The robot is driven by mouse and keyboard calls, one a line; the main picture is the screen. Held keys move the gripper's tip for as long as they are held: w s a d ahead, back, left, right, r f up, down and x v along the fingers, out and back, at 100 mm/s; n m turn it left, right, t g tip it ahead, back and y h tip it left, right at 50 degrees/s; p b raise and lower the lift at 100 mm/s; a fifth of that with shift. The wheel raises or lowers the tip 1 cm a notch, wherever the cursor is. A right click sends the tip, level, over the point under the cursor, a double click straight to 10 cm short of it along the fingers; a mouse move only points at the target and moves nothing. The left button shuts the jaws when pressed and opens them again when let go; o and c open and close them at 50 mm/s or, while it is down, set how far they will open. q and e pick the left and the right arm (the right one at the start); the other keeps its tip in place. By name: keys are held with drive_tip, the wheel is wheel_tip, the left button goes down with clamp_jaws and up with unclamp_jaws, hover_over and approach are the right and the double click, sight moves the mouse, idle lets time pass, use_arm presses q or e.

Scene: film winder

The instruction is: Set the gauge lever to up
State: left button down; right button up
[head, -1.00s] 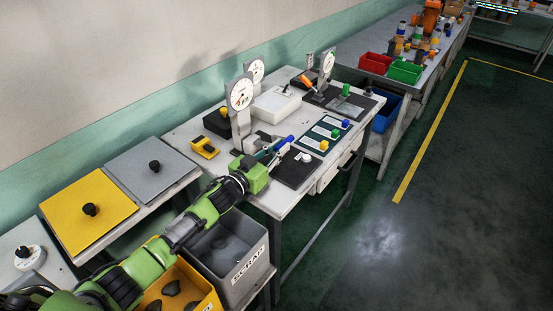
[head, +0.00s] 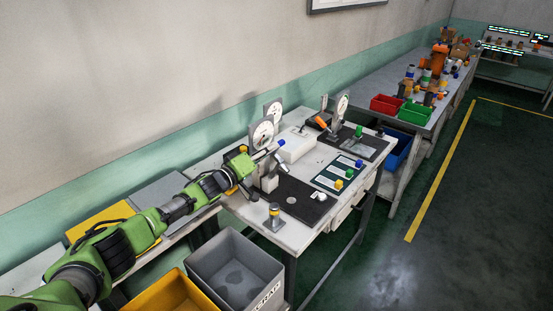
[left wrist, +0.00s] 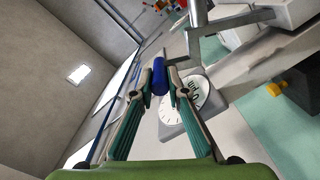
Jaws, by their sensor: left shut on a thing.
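The gauge lever's blue handle (head: 279,144) shows in front of the near gauge (head: 262,133), at the far end of my left gripper (head: 264,153). In the left wrist view the blue handle (left wrist: 160,76) sits between the two fingertips of my left gripper (left wrist: 161,90), which are shut on it. The near gauge's white dial (left wrist: 197,93) is just behind the fingers there, partly hidden. In the head view the handle stands at the height of the lower dial. The lever's lower end is hidden by my gripper. My right gripper is out of view.
A dark mat (head: 315,212) lies below the lever. A small post with a yellow band (head: 275,211) stands at the table's front left. A second dial (head: 273,110) is behind. An orange-handled lever (head: 320,122) and another gauge (head: 342,103) are farther right.

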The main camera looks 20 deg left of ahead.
use_arm(q)
drive_tip(key=shift+w+a+r, duration=0.1)
drive_tip(key=shift+w+a, duration=0.1)
drive_tip(key=shift+a, duration=0.4)
drive_tip(key=shift+w+a+r, duration=0.1)
drive_tip(key=shift+w+a, duration=0.1)
drive_tip(key=shift+a, duration=0.35)
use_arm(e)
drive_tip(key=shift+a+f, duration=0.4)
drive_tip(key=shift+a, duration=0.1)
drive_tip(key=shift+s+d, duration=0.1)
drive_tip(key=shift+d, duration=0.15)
use_arm(q)
drive_tip(key=c, duration=2.2)
unclamp_jaws()
drive_tip(key=shift+f, duration=0.1)
drive_tip(key=shift+c, duration=0.2)
drive_tip(key=v, duration=1.2)
